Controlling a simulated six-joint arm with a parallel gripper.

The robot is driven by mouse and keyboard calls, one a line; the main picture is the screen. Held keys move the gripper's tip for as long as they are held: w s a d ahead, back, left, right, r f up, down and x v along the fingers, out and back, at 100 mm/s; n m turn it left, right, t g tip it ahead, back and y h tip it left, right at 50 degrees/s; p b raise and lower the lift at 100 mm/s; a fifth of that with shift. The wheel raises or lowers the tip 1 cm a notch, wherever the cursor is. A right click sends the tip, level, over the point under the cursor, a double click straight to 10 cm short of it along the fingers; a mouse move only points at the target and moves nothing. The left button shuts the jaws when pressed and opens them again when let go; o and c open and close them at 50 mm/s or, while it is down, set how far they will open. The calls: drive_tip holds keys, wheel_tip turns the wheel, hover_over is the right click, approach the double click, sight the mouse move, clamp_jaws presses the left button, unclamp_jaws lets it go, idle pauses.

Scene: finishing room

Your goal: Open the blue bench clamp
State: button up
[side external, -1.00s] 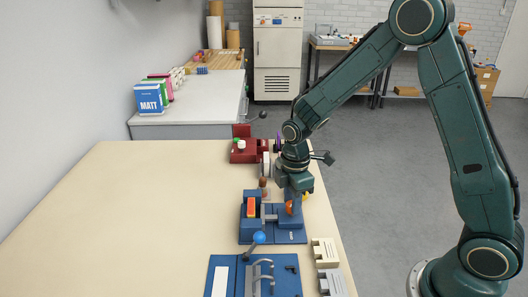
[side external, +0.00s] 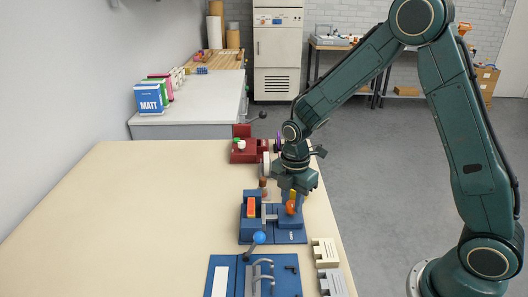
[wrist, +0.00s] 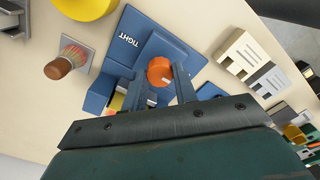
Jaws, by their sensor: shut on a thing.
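The blue bench clamp (side external: 289,237) lies near the right edge of the bench in the side view. It also fills the middle of the wrist view (wrist: 165,38), with the word TIGHT on its base. An orange-and-yellow piece (side external: 251,208) sits at the clamp's left part. The clamp's orange knob (wrist: 160,71) shows between the fingers of my gripper (wrist: 161,88). In the side view my gripper (side external: 292,196) is over the knob, pointing down. It is shut on the knob. The wrist housing hides the clamp's lower part in the wrist view.
A blue fixture with a blue-ball lever (side external: 259,238) stands nearer the camera. Cream (side external: 323,251) and grey (side external: 332,283) blocks lie at the right edge. A brush (wrist: 65,62) stands beside the clamp. A red device (side external: 245,156) is farther back. The left bench is clear.

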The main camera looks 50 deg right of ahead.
sight(292, 204)
drive_tip(key=o, duration=1)
drive_tip(key=shift+c, duration=0.2)
wheel_tip(292, 204, up, 14)
idle(0.4)
drive_tip(key=s+r+m+t, duration=0.2)
drive_tip(key=s+r+m, duration=0.2)
drive_tip(key=s+m, duration=0.5)
drive_tip(key=s+r+m+t, duration=0.3)
drive_tip(key=s+m, duration=0.6)
drive_tip(key=s, duration=0.4)
drive_tip(key=shift+d+r+t, duration=0.3)
drive_tip(key=shift+d+r, duration=0.1)
